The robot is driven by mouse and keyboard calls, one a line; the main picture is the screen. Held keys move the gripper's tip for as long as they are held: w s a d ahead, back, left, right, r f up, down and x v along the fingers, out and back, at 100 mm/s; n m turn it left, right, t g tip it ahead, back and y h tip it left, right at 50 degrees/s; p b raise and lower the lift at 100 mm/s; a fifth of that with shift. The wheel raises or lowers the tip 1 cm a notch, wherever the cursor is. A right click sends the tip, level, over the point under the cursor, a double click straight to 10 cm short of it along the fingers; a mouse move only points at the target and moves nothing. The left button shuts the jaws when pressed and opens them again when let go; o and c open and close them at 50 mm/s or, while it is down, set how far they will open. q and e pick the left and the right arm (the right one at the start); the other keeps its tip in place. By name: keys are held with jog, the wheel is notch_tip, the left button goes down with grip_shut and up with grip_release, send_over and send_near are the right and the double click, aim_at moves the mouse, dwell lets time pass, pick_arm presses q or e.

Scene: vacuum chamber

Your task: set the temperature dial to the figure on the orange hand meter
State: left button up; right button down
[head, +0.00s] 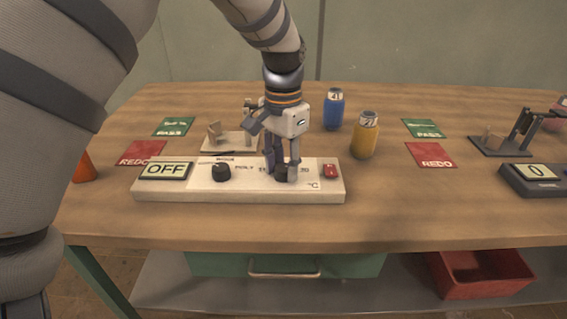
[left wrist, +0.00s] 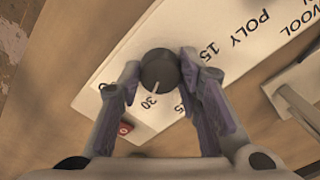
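The white control panel (head: 240,190) lies on the bench, with an OFF display, two black dials and a red switch. The temperature dial (head: 281,172) is its right dial, by the °C mark. My left gripper (head: 282,170) points down over it, one finger on each side. In the left wrist view the dial (left wrist: 160,69) sits between the fingertips, which appear to touch it; its white pointer line is towards the 30 mark. An orange object (head: 84,168) at the far left is mostly hidden behind my arm; I cannot read any figure on it. My right gripper is out of view.
The other dial (head: 221,172) and red switch (head: 330,170) flank the gripped dial. Blue (head: 334,109) and yellow (head: 364,135) bottles stand behind right. Green PASS and red REDO cards lie on both sides. A scale (head: 538,178) showing 0 is far right.

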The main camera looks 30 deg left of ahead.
pick_arm(q)
jog(key=c, duration=0.4)
jog(key=n, duration=0.3)
jog(key=shift+n+p, duration=0.3)
jog(key=shift+n, duration=0.1)
jog(key=n, duration=0.4)
jog(key=shift+n, duration=0.3)
jog(key=n, duration=0.9)
jog(key=shift+n, duration=0.3)
jog(key=shift+f, duration=0.1)
